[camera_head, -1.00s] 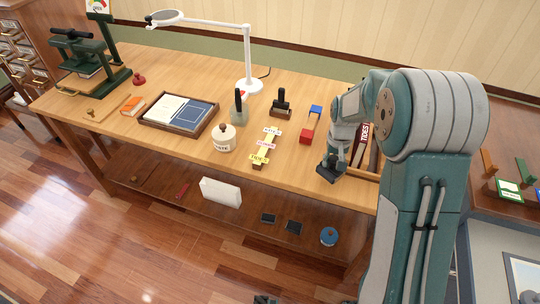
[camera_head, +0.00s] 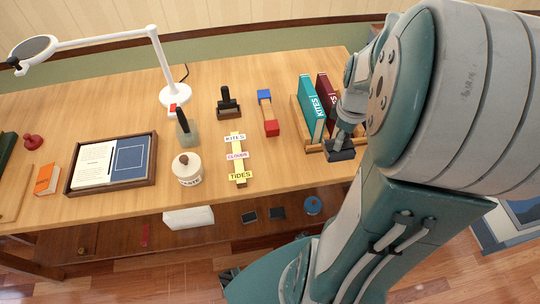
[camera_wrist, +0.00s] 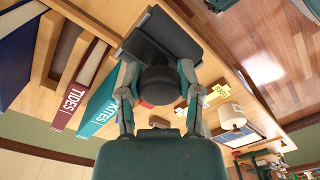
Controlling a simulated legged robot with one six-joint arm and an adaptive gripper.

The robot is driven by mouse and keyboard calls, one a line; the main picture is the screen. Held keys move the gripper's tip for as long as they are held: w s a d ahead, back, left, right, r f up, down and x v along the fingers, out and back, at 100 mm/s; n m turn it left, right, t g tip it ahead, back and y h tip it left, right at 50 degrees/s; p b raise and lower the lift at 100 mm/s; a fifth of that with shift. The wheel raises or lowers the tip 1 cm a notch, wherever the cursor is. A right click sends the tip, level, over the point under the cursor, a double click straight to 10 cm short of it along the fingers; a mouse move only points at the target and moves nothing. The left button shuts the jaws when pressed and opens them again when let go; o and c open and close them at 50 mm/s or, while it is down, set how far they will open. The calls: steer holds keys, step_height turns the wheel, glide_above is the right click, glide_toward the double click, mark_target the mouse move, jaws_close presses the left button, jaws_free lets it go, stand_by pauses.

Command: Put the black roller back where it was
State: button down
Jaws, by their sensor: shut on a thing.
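My gripper (camera_wrist: 158,78) is shut on a black thing with a round knob (camera_wrist: 160,90) and a wide, flat dark part (camera_wrist: 163,38). I cannot tell from its shape whether it is the black roller. In the head view my gripper (camera_head: 343,138) holds it low at the right front of the table, beside the book rack (camera_head: 308,146); I cannot tell if it touches the table. Another black-handled tool (camera_head: 226,99) sits upright on a small brown stand (camera_head: 229,114), farther back and to the left, apart from my gripper.
Teal KITES (camera_head: 311,105) and dark red (camera_head: 327,98) books stand in the rack.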

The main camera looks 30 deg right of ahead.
steer(key=shift+a, duration=0.15)
steer(key=w+a+f, duration=0.4)
steer(key=w, duration=0.1)
steer(key=w+a+f, duration=0.5)
steer(key=shift+a+f, duration=0.1)
steer(key=shift+a, duration=0.1)
steer(key=f, duration=0.1)
steer(key=a+f, duration=0.1)
steer(key=f, duration=0.1)
steer(key=shift+w+a+f, duration=0.2)
steer(key=shift+w+f, duration=0.05)
steer(key=shift+d, duration=0.35)
steer(key=shift+c, duration=1.4)
jaws_free()
steer(key=shift+f, duration=0.1)
steer(key=shift+a, duration=0.15)
